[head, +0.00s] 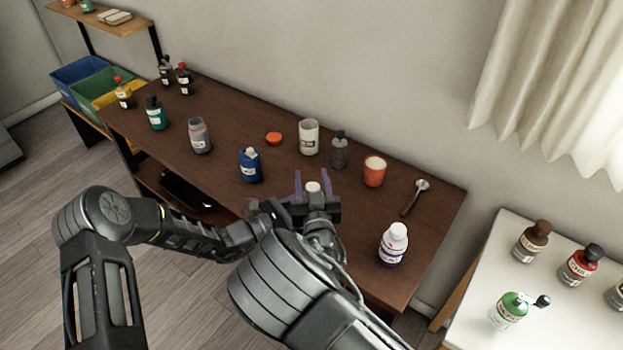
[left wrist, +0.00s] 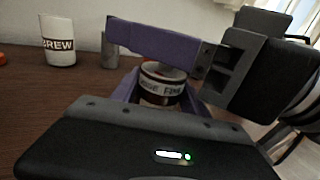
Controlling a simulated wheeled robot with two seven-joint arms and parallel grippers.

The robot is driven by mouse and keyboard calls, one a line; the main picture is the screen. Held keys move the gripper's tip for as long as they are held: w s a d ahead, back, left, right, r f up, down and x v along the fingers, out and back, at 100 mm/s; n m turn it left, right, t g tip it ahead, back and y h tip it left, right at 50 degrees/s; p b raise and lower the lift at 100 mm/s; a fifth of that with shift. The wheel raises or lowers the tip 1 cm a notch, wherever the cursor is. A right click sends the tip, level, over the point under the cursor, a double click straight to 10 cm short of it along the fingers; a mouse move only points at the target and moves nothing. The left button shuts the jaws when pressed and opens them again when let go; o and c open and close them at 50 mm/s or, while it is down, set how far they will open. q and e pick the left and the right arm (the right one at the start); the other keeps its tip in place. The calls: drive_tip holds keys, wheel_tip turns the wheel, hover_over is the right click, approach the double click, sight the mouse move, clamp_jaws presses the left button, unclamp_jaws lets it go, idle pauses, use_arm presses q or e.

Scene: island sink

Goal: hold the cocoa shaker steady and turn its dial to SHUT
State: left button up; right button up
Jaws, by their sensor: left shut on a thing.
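The cocoa shaker shows in the left wrist view (left wrist: 160,96) as a dark, round container with a pale band; the lettering I can read there ends in "FINE". Only its pale top (head: 313,187) shows in the head view. My left gripper (head: 268,205) is shut on the shaker, with purple fingers at its sides in the left wrist view. My right gripper (head: 312,181) is open, its two purple fingers standing apart around the shaker's top. In the left wrist view one right finger (left wrist: 152,44) crosses above the shaker. I cannot tell whether it touches it.
Behind the grippers stand a white "BREW" canister (head: 308,137), a grey bottle (head: 339,152) and an orange cup (head: 374,171). A blue jar (head: 250,165) is to the left, a white bottle (head: 394,244) to the right. A spoon (head: 414,197) lies near the table's right end.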

clamp_jaws()
idle(0.3)
drive_tip(key=shift+n+y, duration=0.4)
drive_tip(key=shift+y, duration=0.3)
drive_tip(key=n+y, duration=0.1)
drive_tip(key=y, duration=0.1)
drive_tip(key=n+g+y, duration=0.1)
drive_tip(key=y, duration=0.1)
drive_tip(key=shift+a+n+g, duration=0.3)
drive_tip(key=shift+n, duration=0.1)
drive_tip(key=shift+s+a+n+g+y, duration=0.2)
drive_tip(key=shift+n+g+y, duration=0.3)
drive_tip(key=shift+y, duration=0.3)
drive_tip(key=shift+s+a+n+g+y, duration=0.15)
drive_tip(key=shift+n+g+y, duration=0.15)
drive_tip(key=shift+n+y, duration=0.4)
drive_tip(key=shift+a, duration=0.1)
drive_tip(key=shift+o, duration=0.8)
unclamp_jaws()
